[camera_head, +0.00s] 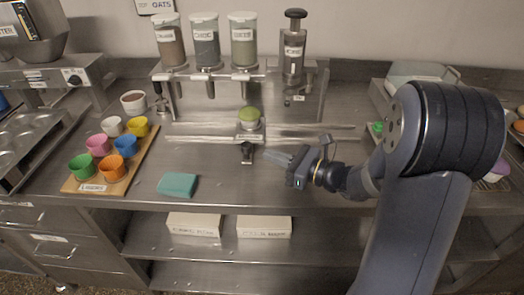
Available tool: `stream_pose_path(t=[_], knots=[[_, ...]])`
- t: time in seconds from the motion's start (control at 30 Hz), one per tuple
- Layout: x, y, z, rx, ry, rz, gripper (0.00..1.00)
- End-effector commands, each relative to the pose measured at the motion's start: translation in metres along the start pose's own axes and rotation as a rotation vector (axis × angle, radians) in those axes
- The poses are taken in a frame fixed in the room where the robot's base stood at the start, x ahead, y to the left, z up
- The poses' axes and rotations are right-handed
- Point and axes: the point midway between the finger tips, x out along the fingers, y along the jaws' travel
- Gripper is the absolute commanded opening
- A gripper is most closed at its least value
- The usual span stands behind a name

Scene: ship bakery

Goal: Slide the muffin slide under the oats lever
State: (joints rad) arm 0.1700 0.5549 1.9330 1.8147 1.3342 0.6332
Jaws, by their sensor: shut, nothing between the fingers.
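The muffin slide (249,135) is a small metal carriage with a labelled front and a dark knob below, set on a rail. A green-topped muffin (250,116) sits on it. It stands in front of the right-hand one of three clear dispensers. Levers hang from the rack under the dispensers, one at the left (172,98). My gripper (268,155) is shut and empty, just right of the slide's knob, apparently not touching it.
A wall sign (161,5) reads OATS. A wooden board (75,183) with several coloured cups lies left, a teal cloth (178,185) at the front. The rail (310,137) is clear right of the slide.

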Motion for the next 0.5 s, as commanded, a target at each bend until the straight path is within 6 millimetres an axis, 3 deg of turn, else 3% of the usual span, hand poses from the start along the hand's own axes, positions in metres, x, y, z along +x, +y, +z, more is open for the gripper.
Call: stream_pose_path(t=[0.2,0.5], knots=[[0.028,0.0,0.001,-0.001,0.0,0.002,0.0],[0.036,0.0,0.0,-0.001,0.0,0.0,0.0]])
